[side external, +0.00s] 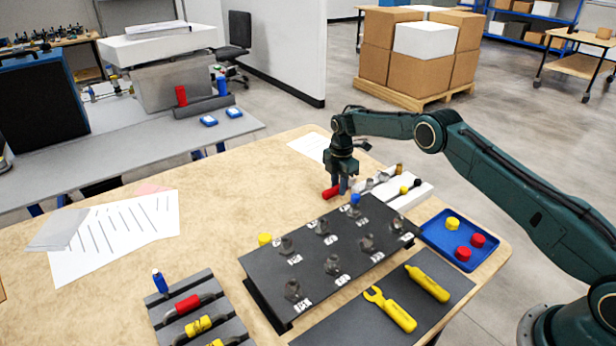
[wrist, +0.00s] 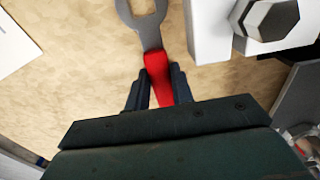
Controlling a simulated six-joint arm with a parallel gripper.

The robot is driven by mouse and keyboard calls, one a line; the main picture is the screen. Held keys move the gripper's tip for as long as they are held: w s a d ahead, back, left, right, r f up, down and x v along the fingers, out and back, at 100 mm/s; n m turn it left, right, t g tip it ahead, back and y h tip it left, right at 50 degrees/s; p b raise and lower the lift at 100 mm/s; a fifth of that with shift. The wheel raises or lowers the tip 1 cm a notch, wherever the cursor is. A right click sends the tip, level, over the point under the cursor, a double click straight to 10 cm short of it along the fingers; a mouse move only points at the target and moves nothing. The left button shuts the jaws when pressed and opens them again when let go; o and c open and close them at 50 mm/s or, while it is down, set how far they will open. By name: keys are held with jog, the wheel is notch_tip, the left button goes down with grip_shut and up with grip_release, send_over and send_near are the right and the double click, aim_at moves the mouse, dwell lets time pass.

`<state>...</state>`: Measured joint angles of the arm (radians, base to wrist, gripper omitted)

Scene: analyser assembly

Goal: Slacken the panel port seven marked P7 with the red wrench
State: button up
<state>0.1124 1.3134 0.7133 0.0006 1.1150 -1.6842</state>
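The red wrench (wrist: 159,72) lies between the fingers of my gripper (wrist: 160,88) in the wrist view. Both fingers sit close against its red handle, and its grey open jaw points away from me. In the side view the red handle (side external: 331,192) shows beside my gripper (side external: 343,186), low over the wooden table behind the panel. Whether the wrench touches the table I cannot tell. The black panel (side external: 262,272) stands in front of my gripper, with several grey ports and white labels. The labels are too small to read, so I cannot tell which port is P7.
A white block with fittings (side external: 412,196) stands right of my gripper. A blue tray (side external: 436,226) holds red and yellow caps. A yellow wrench (side external: 390,309) and another yellow tool (side external: 427,284) lie on a dark mat. A tool rack (side external: 190,297) stands front left.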

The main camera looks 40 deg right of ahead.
grip_shut()
jog(key=shift+r, duration=0.15)
jog(key=shift+a+r, duration=0.25)
jog(key=shift+r, duration=0.7)
jog(key=shift+a+r, duration=0.3)
jog(key=shift+r, duration=0.7)
jog(key=shift+a+r, duration=0.25)
jog(key=shift+r, duration=0.7)
